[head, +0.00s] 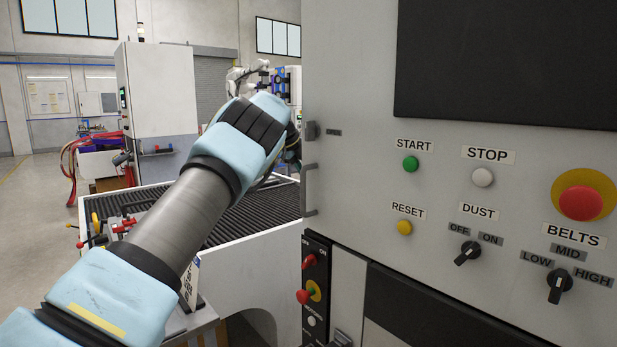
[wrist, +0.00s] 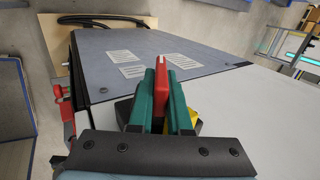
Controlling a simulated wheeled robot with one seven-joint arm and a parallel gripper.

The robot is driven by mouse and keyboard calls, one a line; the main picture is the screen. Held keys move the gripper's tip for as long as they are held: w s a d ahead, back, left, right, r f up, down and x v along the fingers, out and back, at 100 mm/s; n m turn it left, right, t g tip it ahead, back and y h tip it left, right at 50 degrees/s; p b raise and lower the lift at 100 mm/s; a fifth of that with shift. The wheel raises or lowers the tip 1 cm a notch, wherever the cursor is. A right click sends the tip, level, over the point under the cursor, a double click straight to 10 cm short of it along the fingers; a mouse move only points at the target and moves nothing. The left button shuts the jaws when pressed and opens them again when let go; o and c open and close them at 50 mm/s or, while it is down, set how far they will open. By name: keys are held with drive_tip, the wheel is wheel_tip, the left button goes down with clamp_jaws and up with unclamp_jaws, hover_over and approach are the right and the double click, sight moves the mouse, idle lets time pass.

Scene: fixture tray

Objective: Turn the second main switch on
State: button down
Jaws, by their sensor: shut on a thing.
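My gripper (wrist: 161,78) shows in the wrist view with its two green fingers closed on a red switch handle (wrist: 163,63). The handle stands up between the fingers, and part of a yellow base plate (wrist: 194,117) shows beside the right finger. The base of this switch is mostly hidden by the fingers and the dark gripper body. Another red handle (wrist: 62,106) sits to the left in the wrist view, apart from the gripper. In the head view my arm reaches forward past the left edge of the machine cabinet, and the fingers are hidden there.
The cabinet front (head: 360,190) fills the right of the head view with buttons, knobs and an emergency stop (head: 582,203). A black side panel (head: 316,285) carries red switches. A roller conveyor (head: 225,232) lies beyond my arm. Open floor (head: 35,220) is at left.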

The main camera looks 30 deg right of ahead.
drive_tip(key=shift+y, duration=0.3)
idle(0.4)
drive_tip(key=c, duration=0.9)
unclamp_jaws()
drive_tip(key=shift+o, duration=0.2)
drive_tip(key=b+v, duration=0.2)
drive_tip(key=v, duration=0.8)
drive_tip(key=shift+a+r, duration=0.25)
drive_tip(key=shift+r, duration=0.05)
drive_tip(key=shift+c, duration=0.3)
